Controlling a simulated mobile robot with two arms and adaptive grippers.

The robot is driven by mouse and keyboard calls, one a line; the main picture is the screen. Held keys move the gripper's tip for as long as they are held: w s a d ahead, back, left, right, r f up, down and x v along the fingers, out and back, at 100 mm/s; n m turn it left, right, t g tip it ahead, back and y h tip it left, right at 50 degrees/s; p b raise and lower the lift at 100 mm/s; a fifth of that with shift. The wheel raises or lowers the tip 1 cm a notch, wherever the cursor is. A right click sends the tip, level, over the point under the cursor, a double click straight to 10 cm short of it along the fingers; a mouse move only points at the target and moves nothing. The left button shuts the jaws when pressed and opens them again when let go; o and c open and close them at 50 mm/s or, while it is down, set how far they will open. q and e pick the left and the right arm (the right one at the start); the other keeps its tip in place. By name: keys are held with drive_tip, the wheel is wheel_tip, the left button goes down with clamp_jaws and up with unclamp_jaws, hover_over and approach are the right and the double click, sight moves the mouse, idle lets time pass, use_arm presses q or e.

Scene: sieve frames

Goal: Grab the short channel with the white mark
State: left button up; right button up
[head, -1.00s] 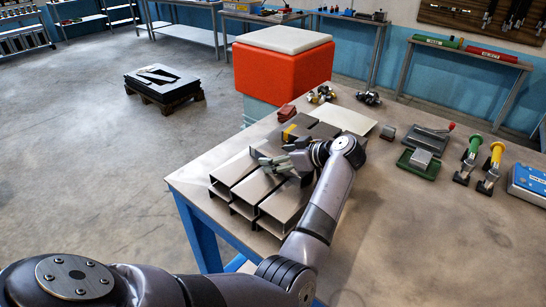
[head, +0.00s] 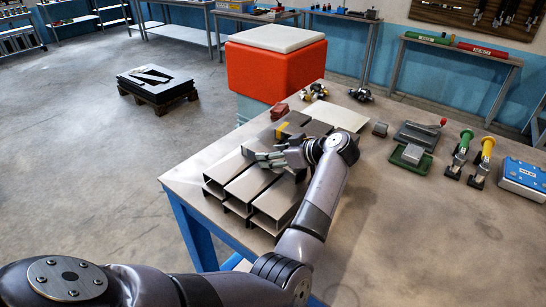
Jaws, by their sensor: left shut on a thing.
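Several grey metal channels (head: 225,167) lie side by side and stacked near the front left of the table, with open ends facing me. My left gripper (head: 268,158) is low over the middle of the stack and shut on a channel there. The fingers and wrist cover much of the held piece, so its length and any white mark cannot be made out. A yellow mark (head: 282,130) shows on a darker piece just behind the fingers. My right gripper is not in view.
The table (head: 400,240) is clear at the front right. Behind the stack are a flat light plate (head: 335,115), a red block (head: 279,110) and small metal parts. A green-based fixture (head: 411,157), clamps (head: 482,160) and a blue box (head: 524,178) stand right.

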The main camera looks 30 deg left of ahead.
use_arm(q)
clamp_jaws()
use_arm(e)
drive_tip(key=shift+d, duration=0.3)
use_arm(q)
drive_tip(key=shift+w+r, duration=0.1)
